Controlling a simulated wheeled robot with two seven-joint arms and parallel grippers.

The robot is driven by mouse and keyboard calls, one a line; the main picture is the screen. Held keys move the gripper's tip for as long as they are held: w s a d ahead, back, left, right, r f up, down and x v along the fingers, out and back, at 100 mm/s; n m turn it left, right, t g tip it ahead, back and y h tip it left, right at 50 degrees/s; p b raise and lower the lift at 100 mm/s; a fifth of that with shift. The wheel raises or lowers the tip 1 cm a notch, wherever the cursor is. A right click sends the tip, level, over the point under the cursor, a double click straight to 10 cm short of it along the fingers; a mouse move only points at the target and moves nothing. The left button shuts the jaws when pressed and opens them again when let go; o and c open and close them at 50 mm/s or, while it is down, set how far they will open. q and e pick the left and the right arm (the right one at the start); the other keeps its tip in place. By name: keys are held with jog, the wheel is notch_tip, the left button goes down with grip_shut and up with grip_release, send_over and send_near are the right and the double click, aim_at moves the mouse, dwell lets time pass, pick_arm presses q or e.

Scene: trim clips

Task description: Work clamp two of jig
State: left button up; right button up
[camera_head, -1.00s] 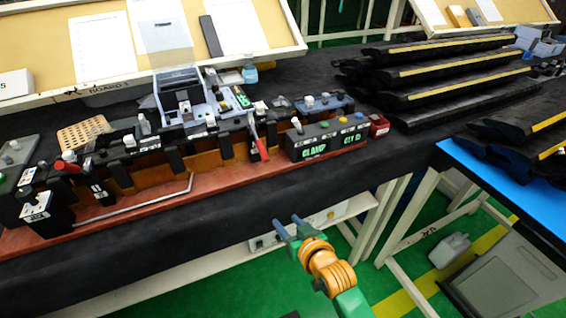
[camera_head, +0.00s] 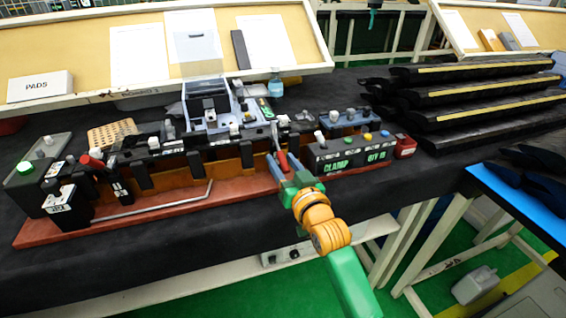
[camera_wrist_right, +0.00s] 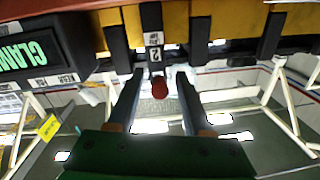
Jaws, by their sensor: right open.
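The jig is a long red base (camera_head: 150,216) with orange supports and a row of black clamps, lying along the bench. Clamp two, with a "2" label (camera_wrist_right: 155,54), has a red-tipped lever (camera_wrist_right: 159,88), which also shows in the head view (camera_head: 283,161). My right gripper (camera_head: 281,158) is open at the jig's front. In the wrist view its fingers (camera_wrist_right: 160,78) stand on either side of the red tip, with visible gaps, so it is not gripped. The fingers partly hide the lever in the head view. My left gripper is out of view.
A black control box (camera_head: 350,153) with green lettering stands just right of my right gripper. Another red-capped clamp (camera_head: 92,162) is at the jig's left end. Dark trim strips (camera_head: 470,95) are stacked at the right. The bench's front strip is clear.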

grip_shut()
jog(key=shift+f, duration=0.1)
dwell(1.2)
